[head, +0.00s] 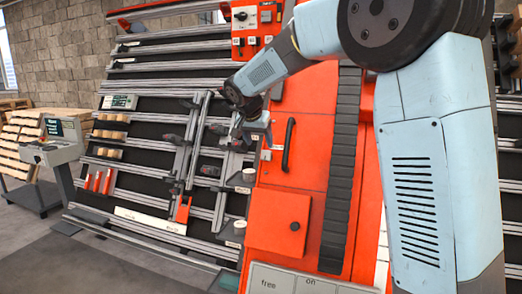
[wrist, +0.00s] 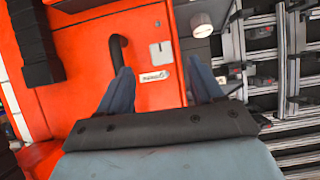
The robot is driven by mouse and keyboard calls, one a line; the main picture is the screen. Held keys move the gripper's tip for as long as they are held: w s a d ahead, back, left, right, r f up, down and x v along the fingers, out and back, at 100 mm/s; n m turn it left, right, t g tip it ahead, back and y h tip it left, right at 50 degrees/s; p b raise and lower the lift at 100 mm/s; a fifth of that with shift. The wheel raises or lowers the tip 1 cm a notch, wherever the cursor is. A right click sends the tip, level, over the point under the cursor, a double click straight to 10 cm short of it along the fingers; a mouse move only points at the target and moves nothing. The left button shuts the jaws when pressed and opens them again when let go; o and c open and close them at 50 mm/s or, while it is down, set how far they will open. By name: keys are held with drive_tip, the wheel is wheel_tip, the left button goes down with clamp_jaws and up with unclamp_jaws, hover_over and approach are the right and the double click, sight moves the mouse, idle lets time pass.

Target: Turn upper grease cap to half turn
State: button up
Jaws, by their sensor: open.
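A white round cap (head: 248,174), which looks like the upper grease cap, sits at the left edge of the orange cabinet in the head view. A second, lower white cap (head: 239,227) is below it. In the wrist view one white-faced cap on a grey cylinder (wrist: 201,25) shows beyond my right finger, apart from it; I take it for the upper one. My gripper (head: 253,137) is open and empty, above the upper cap in the head view. In the wrist view its two blue fingers (wrist: 160,78) spread before the orange panel. No turn marking is readable.
Metal rails with clamps (head: 190,140) fill the left. A console (head: 55,150) stands far left.

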drive_tip(key=shift+v, duration=1.1)
drive_tip(key=s+d+r+n+g+y, duration=0.1)
drive_tip(key=s+d+r+n, duration=0.1)
drive_tip(key=s+d, duration=1.5)
drive_tip(key=s+d+f+n, duration=0.1)
drive_tip(key=s+f, duration=0.3)
drive_tip(key=s, duration=0.6)
drive_tip(key=s+d+f+n+y, duration=0.1)
drive_tip(key=s+f, duration=0.3)
drive_tip(key=s, duration=0.7)
drive_tip(key=shift+d+n+y, duration=0.3)
drive_tip(key=shift+d, duration=0.6)
drive_tip(key=shift+c, duration=0.2)
